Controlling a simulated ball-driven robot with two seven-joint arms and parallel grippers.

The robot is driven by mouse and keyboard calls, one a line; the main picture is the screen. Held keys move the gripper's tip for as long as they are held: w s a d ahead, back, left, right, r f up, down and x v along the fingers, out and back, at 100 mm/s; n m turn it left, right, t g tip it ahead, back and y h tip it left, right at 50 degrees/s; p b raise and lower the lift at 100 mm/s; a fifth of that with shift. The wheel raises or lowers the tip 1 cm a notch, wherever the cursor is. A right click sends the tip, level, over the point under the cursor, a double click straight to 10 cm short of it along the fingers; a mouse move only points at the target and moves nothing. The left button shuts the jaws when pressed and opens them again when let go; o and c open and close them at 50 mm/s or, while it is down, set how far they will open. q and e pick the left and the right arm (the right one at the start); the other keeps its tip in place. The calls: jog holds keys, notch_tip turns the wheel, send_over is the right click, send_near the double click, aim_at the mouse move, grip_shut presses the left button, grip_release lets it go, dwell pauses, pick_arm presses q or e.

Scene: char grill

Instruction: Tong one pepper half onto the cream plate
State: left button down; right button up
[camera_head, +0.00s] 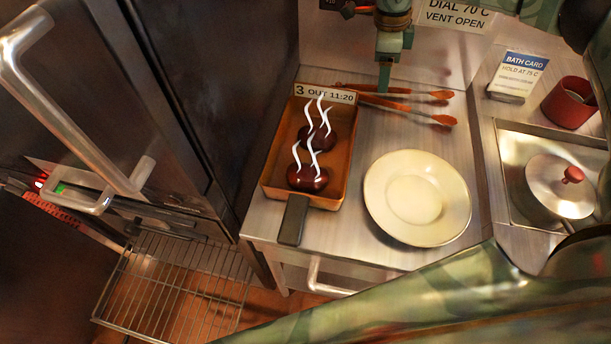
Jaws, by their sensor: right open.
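Two dark, glossy pepper halves lie in a brown rectangular pan (272,172) on the steel counter, one nearer (308,180) and one farther (317,139), with white steam curls above them. The empty round cream plate (416,197) lies right of the pan. Orange-tipped tongs (419,104) lie behind the plate, their tips spread and pointing right. My right gripper (385,78) is open and points down at the tongs' arms behind the pan. I cannot tell whether it touches them. My left gripper is not in view.
A "3 OUT 11:20" label (325,93) stands at the pan's back edge, and its dark handle (293,220) points forward. A lidded pot (560,186), a red mug (569,103) and a bath card (518,75) are at right. An oven door with a large handle (60,110) stands left.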

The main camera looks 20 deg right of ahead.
notch_tip(320, 180, down, 2)
jog(key=shift+f+b, duration=0.2)
jog(key=shift+b, duration=0.4)
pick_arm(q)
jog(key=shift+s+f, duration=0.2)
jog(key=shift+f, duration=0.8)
pick_arm(e)
jog(key=shift+s+d+f, duration=0.1)
jog(key=shift+d+f, duration=0.05)
jog(key=shift+f, duration=0.75)
jog(key=shift+d+f, duration=0.1)
jog(key=shift+f, duration=0.75)
jog(key=c, duration=0.7)
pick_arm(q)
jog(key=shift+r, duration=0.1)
pick_arm(e)
jog(key=shift+r, duration=0.15)
